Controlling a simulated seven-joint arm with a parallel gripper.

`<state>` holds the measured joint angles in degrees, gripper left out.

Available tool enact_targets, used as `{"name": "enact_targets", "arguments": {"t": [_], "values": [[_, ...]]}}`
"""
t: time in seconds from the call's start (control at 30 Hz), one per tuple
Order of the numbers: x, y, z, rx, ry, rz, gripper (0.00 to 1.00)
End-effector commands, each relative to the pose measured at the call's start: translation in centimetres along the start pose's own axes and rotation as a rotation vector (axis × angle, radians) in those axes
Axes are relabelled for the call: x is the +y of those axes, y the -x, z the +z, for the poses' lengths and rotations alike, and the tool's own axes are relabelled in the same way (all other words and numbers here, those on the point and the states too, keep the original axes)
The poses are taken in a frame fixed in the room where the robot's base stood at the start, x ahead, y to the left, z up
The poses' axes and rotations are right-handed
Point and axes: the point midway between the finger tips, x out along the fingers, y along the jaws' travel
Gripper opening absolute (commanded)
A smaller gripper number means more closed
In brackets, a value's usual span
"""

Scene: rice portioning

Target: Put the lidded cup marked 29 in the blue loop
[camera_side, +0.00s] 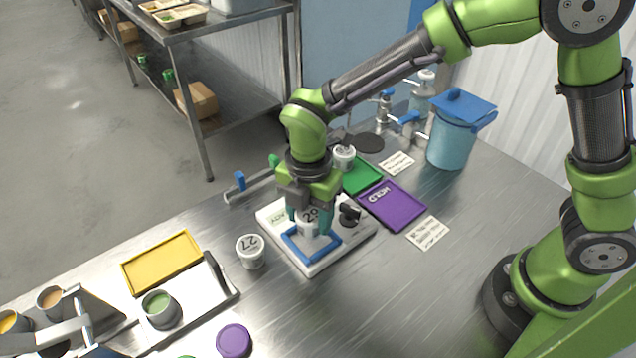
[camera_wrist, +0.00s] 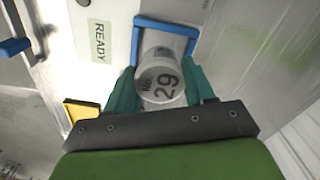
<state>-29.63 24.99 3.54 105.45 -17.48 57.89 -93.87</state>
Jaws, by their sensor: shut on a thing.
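The white lidded cup marked 29 (camera_side: 308,217) is between the fingers of my gripper (camera_side: 309,222), which is shut on it. In the wrist view the cup (camera_wrist: 160,82) shows its number between the two teal fingers (camera_wrist: 160,92). The blue loop (camera_side: 296,247) lies on a white board. The cup is over the loop; in the wrist view the loop (camera_wrist: 167,22) shows around the cup's far end. I cannot tell whether the cup's base touches the board inside it.
The white board (camera_side: 318,270) has a black knob (camera_side: 349,213) on its right. A cup marked 27 (camera_side: 250,252) stands just left of the board. Another white cup (camera_side: 344,157) stands by the green mat (camera_side: 363,177). The purple tray (camera_side: 392,206) lies to the right.

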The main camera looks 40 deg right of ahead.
Motion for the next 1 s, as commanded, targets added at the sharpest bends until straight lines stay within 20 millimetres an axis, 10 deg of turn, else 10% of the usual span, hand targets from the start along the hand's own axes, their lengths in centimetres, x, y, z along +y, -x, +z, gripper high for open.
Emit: {"name": "enact_targets", "arguments": {"t": [0.6, 0.63, 0.7, 1.0], "values": [[-0.1, -3.2, 0.1, 0.000, -0.001, -0.002, 0.17], [-0.1, -3.2, 0.0, 0.000, -0.001, -0.001, 0.58], [-0.1, -3.1, 0.0, 0.000, -0.001, -0.001, 0.69], [-0.1, -3.1, 0.0, 0.000, -0.001, -0.001, 0.79]]}}
